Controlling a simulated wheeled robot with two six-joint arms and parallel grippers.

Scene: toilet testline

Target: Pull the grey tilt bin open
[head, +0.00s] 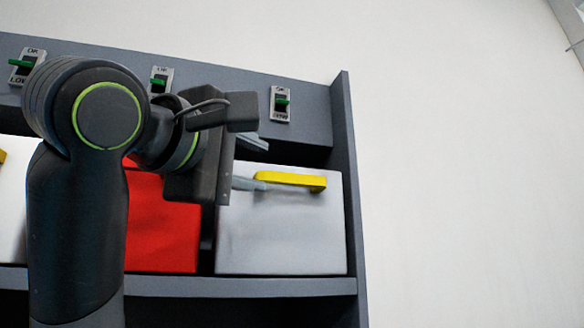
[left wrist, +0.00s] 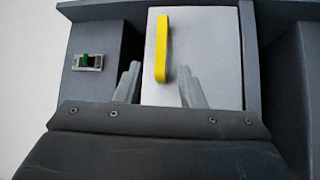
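A light grey tilt bin (head: 285,235) sits at the right end of the dark shelf unit, its front upright and closed. A yellow bar handle (head: 291,180) runs across its upper front; it also shows in the left wrist view (left wrist: 161,45). My left gripper (head: 254,163) is at the left end of the handle, its two grey fingers apart. In the left wrist view the fingers (left wrist: 160,70) stand on either side of the handle's line, with nothing held between them. I cannot tell whether the lower finger touches the handle or bin. My right gripper is not in view.
A red bin (head: 163,225) stands left of the grey one, partly behind my left arm. Another pale bin (head: 12,205) shows at the far left edge. Green switches (head: 282,103) line the panel above. A side wall (head: 353,190) bounds the unit; a bare wall lies right.

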